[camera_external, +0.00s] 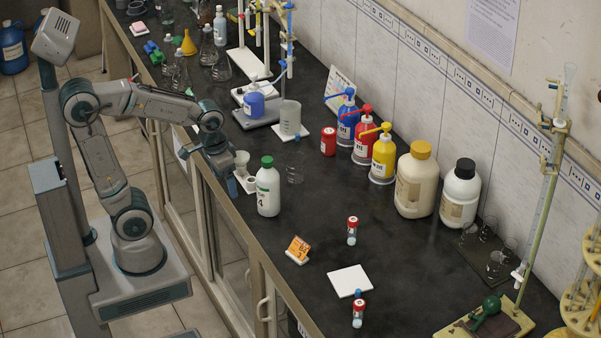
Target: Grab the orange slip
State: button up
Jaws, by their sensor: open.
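The orange slip (299,246) carries dark marks and leans tilted on a small white base near the front edge of the black bench. My gripper (234,184) hangs over the bench edge, farther back along the bench than the slip and well apart from it. It is close to a small white cup and a white bottle with a green cap (267,188). The gripper is open; its fingertips are small and partly hidden, and I see nothing held in it.
A white tile (349,281) lies right of the slip. Small red-capped vials (352,231) stand near it. Blue, red and yellow pump bottles (383,158) and large jugs (414,182) line the wall side. The bench around the slip is mostly clear.

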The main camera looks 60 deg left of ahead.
notch_tip(320, 180, up, 3)
jog(key=w+d+p, duration=0.1)
jog(key=w+d, duration=0.1)
jog(key=w, duration=0.1)
jog(key=n+g+p, duration=0.1)
jog(key=n+g, duration=0.1)
send_over(301, 244)
jog(key=f, duration=1.6)
jog(key=shift+w+d+f, duration=0.1)
jog(key=shift+d+f, duration=0.3)
jog(key=shift+a+f+p, duration=0.15)
jog(key=shift+f+p, duration=0.15)
jog(key=shift+f, duration=0.25)
jog(key=shift+a+f+p, duration=0.15)
jog(key=shift+f+p, duration=0.1)
jog(key=shift+f, duration=0.85)
jog(key=shift+a+f+p, duration=0.1)
jog(key=shift+f+p, duration=0.1)
jog(key=shift+f, duration=0.85)
jog(key=c, duration=1.1)
